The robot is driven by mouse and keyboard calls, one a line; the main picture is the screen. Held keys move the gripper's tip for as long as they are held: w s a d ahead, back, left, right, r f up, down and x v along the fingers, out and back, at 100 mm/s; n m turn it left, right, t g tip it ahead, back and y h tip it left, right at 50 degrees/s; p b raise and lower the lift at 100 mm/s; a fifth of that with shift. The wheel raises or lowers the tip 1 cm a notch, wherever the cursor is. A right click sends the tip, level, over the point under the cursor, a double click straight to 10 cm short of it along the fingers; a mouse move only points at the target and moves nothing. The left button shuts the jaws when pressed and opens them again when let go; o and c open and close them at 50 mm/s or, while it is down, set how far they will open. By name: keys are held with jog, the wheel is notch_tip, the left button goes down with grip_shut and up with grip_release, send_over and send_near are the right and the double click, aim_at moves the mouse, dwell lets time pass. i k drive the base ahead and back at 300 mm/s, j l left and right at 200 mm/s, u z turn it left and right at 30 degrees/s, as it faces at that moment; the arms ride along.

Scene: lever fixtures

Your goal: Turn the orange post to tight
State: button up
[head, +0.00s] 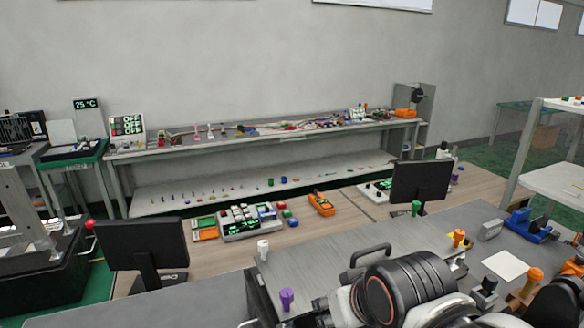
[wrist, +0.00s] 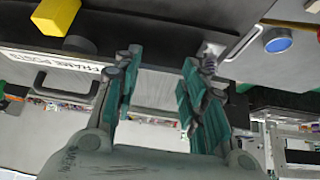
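Two orange upright pieces show in the head view: a small orange post (head: 459,237) beside yellow parts, and a larger orange post (head: 533,276) at the lower right, partly behind my arm. I cannot tell which is the task's post or how either is turned. My gripper (wrist: 160,64) shows in the wrist view with its two teal-padded fingers apart and nothing between them. No orange post is clear between the fingers there. A panel with upside-down lettering (wrist: 53,88) lies beyond the fingers. My gripper's tips are not clear in the head view.
The grey bench also bears a purple post (head: 287,298), a white post (head: 263,248), a green post (head: 416,207), a blue fixture (head: 528,226) and a white plate (head: 505,265). A monitor (head: 418,181) stands behind. The wrist view shows a yellow block (wrist: 56,15) and blue disc (wrist: 277,41).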

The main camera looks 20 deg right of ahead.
aim_at(459, 235)
jog(key=z, duration=1.3)
